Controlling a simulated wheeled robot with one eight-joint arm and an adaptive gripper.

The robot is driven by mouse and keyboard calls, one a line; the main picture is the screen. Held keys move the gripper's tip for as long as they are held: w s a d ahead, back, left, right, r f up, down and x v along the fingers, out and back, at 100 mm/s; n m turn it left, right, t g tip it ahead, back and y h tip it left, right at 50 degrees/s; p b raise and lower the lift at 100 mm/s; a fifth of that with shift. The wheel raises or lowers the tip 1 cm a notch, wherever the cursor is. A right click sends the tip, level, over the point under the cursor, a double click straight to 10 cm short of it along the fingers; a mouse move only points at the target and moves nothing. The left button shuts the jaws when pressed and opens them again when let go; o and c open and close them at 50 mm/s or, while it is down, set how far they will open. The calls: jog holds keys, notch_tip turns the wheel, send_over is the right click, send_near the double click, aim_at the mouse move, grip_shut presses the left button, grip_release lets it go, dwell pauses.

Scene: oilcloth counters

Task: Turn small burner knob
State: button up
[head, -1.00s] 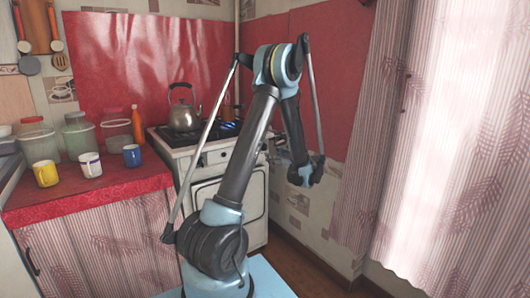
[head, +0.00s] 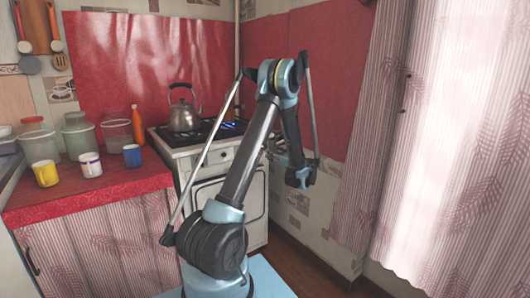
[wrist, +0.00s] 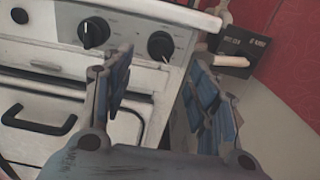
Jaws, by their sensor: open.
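The white stove (head: 228,198) stands in the corner in the head view. In the wrist view its front panel shows a dark knob (wrist: 94,33) and another dark knob (wrist: 160,46) to its right, with part of a third at the upper left edge. I cannot tell which one is the small burner knob. My gripper (wrist: 158,66) is open and empty. Its left finger is in front of the panel between the two right-hand knobs, its right finger past the stove's right edge. The rightmost knob shows between the fingers, apart from them. In the head view the arm hides part of the stove.
A kettle (head: 184,113) stands on the cooktop, and a blue flame (head: 231,125) shows at its right. The oven handle (wrist: 38,125) juts out below the panel. A dark plate (wrist: 244,47) lies beyond the stove's right side. Mugs and jars stand on the red counter (head: 100,196).

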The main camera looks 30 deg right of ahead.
jog(key=w, duration=0.7)
jog(key=shift+w+a, duration=0.3)
jog(key=shift+w, duration=0.05)
jog(key=shift+c, duration=0.5)
jog(key=shift+a, duration=0.1)
jog(key=c, duration=1)
